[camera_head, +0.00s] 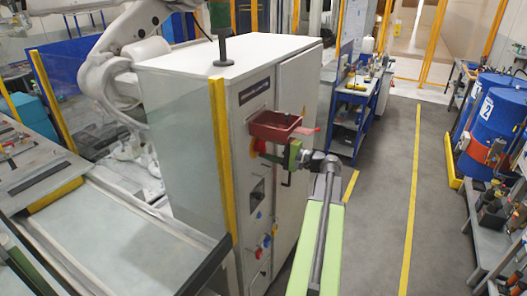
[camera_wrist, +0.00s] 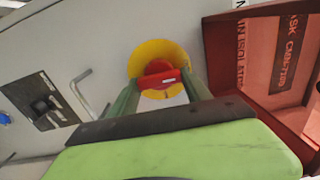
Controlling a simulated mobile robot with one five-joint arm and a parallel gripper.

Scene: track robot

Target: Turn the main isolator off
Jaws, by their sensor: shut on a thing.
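The main isolator is a red rotary handle (camera_wrist: 160,78) on a round yellow plate (camera_wrist: 150,54), on the front of a grey cabinet. In the wrist view the red handle lies nearly level across the picture, its right end slightly higher. My gripper (camera_wrist: 158,90) has a green finger on either side of the handle and is shut on it. In the head view my gripper (camera_head: 266,152) reaches the cabinet front from the right.
The open red box (camera_head: 275,126) juts out just above the isolator; it appears close on the right in the wrist view (camera_wrist: 225,60), with lettering inside. The cabinet (camera_head: 255,90) has a bent door handle (camera_wrist: 80,90) and a dark panel (camera_wrist: 38,100). Clear floor (camera_head: 385,190) lies to the right.

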